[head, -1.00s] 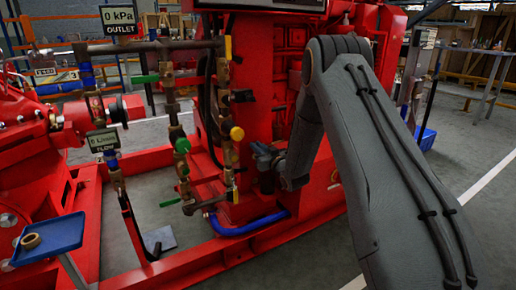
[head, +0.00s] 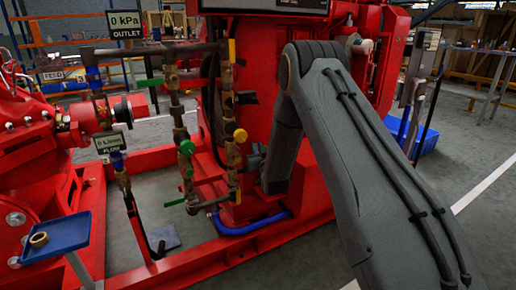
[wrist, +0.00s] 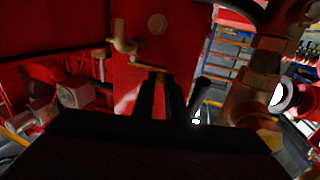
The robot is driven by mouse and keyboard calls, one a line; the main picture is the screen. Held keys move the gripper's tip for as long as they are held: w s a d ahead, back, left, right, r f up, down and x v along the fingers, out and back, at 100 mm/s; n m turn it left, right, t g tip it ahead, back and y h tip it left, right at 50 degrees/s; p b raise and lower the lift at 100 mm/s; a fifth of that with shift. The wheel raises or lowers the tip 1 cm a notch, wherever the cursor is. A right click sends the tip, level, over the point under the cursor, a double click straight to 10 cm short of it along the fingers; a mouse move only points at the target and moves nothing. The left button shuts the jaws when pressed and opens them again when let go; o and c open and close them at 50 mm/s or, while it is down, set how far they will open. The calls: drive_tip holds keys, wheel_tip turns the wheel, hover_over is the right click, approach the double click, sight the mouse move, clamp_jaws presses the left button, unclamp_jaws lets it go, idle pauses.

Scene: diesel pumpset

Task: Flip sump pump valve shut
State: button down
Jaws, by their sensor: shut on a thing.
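My gripper (head: 250,156) is at the right side of the brass pipe stack, low by the red machine. In the wrist view its dark fingers (wrist: 161,95) are close together around a thin yellow strip (wrist: 153,68), which looks like a valve lever; their exact contact is too dark to see. No label shows which is the sump pump valve.
A large brass fitting (wrist: 245,100) stands close on the right in the wrist view. A blue hose (head: 245,225) and the red base frame (head: 220,258) lie below. A blue tray (head: 55,238) with a ring is at lower left.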

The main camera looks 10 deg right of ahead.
drive_tip(key=c, duration=1.8)
unclamp_jaws()
drive_tip(key=shift+o, duration=0.2)
drive_tip(key=s+p, duration=0.2)
drive_tip(key=s, duration=0.5)
drive_tip(key=shift+s+d+p, duration=0.15)
drive_tip(key=shift+s+p, duration=0.2)
